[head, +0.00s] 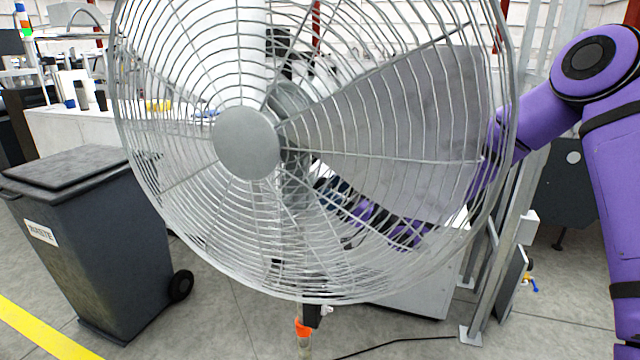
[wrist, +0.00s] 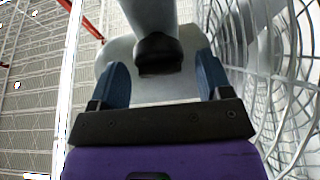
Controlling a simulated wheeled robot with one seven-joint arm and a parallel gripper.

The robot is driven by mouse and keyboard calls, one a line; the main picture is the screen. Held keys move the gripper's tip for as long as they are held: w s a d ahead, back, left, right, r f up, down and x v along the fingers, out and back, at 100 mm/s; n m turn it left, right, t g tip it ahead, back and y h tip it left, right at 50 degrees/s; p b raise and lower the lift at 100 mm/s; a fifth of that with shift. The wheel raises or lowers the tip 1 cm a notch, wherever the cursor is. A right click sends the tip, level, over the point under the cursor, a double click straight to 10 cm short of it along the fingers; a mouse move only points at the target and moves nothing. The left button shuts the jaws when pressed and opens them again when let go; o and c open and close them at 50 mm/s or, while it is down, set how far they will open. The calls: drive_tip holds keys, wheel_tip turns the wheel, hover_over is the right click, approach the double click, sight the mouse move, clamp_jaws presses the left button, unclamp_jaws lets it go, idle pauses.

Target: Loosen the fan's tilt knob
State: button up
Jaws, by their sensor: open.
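The large grey fan (head: 247,143) fills the middle of the head view, its round wire cage facing me. My purple arm reaches around the cage's right side, and my gripper (head: 322,188) shows only partly through the wires, behind the fan. In the wrist view a black knob (wrist: 158,54) sits on the fan's grey body (wrist: 165,92). My gripper (wrist: 162,80) is open there, with one blue finger on each side of the knob and a visible gap on both sides. Whether the fingertips reach its full depth I cannot tell.
The fan's wire cage (wrist: 295,70) stands close on the right in the wrist view. A dark waste bin (head: 90,235) stands at left. A metal post (head: 508,230) rises at right, near my arm. A black cable (head: 395,342) lies on the floor.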

drive_tip(key=shift+x, duration=1.55)
drive_tip(key=c, duration=0.9)
drive_tip(key=shift+o, duration=0.2)
